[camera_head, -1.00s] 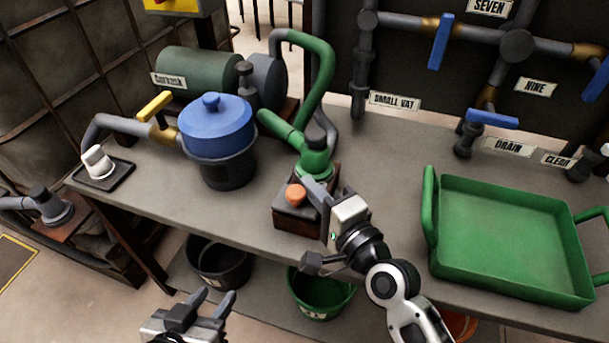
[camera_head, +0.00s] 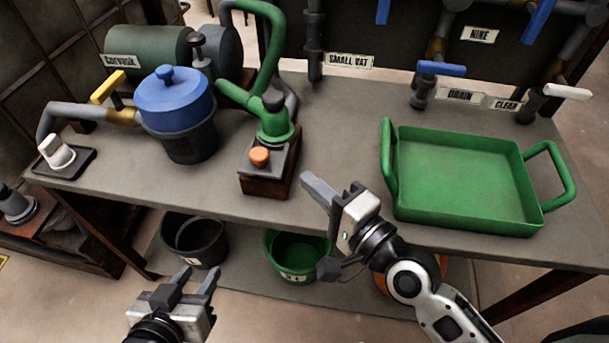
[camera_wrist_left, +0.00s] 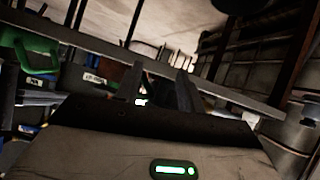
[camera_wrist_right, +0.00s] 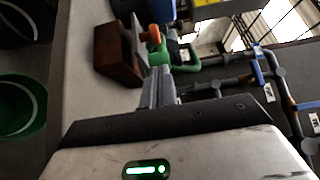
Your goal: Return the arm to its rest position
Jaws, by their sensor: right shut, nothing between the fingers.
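My right gripper (camera_head: 312,184) is shut and empty. In the head view it is over the front part of the bench, between the pump with the orange button and the green tray, touching neither. In the right wrist view its fingers (camera_wrist_right: 159,82) are together, with the orange button (camera_wrist_right: 154,34) beyond them. My left gripper (camera_head: 196,278) is open and empty, low in front of the bench. Its fingers (camera_wrist_left: 158,82) stand apart in the left wrist view.
The bench holds a blue-lidded vat (camera_head: 176,95), the green pump (camera_head: 272,125) with its orange button (camera_head: 259,156), and a green tray (camera_head: 455,215) close to my right arm. A black bucket (camera_head: 193,240) and a green bucket (camera_head: 296,258) stand below.

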